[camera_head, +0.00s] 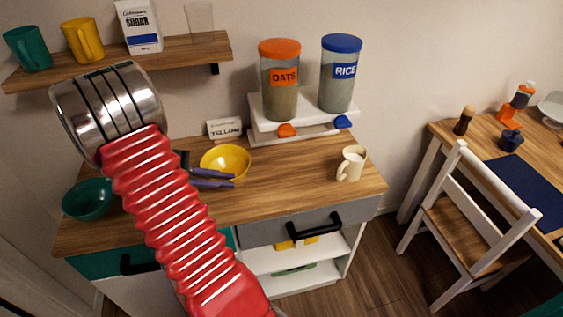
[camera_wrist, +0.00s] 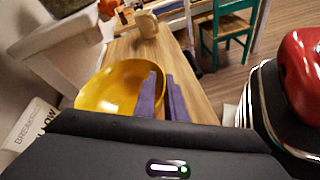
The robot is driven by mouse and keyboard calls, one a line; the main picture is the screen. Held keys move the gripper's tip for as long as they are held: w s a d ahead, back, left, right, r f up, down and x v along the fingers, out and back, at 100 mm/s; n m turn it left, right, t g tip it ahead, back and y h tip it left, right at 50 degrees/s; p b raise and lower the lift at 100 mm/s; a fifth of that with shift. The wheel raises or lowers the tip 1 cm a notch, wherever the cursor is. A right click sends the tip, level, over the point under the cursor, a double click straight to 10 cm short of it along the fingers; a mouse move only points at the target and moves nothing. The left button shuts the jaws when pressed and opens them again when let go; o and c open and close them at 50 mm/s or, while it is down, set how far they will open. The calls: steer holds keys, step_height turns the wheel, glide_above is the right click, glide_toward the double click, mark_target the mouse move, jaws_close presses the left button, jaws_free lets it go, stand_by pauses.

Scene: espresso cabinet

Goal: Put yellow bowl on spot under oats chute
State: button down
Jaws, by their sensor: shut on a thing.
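The yellow bowl (camera_head: 225,158) stands on the wooden cabinet top, left of the dispenser. It also shows in the wrist view (camera_wrist: 105,90). My gripper (camera_head: 222,179) has purple fingers shut on the bowl's near right rim; the fingers also show in the wrist view (camera_wrist: 163,95). The oats dispenser (camera_head: 281,85) has an orange lid, and its orange chute (camera_head: 287,130) is at the front of the white stand. The spot under it cannot be made out as a separate mark. Whether the bowl touches the wood is hard to tell.
The rice dispenser (camera_head: 341,75) with a blue lid stands to the right. A cream mug (camera_head: 351,164) stands at the cabinet's right. A green bowl (camera_head: 88,200) is at the left, and a "YELLOW" card (camera_head: 224,128) stands behind the yellow bowl. Bare wood lies between bowl and mug.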

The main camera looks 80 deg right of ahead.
mark_target(245, 168)
steer(key=d+n, duration=0.1)
steer(key=d+t+h, duration=0.1)
steer(key=d+n+h, duration=0.1)
steer(key=d, duration=0.1)
steer(key=shift+s+r+n+t, duration=0.1)
steer(key=shift+r+n+t, duration=0.2)
steer(key=shift+r, duration=0.1)
steer(key=s+d, duration=0.3)
steer(key=s, duration=0.1)
steer(key=s+d, duration=0.7)
steer(key=s, duration=0.2)
steer(key=shift+s+d, duration=0.1)
steer(key=shift+d, duration=0.3)
steer(key=shift+s, duration=0.1)
steer(key=shift+s+d, duration=0.25)
steer(key=shift+s, duration=0.05)
steer(key=shift+f, duration=1.75)
steer(key=c, duration=1.7)
jaws_free()
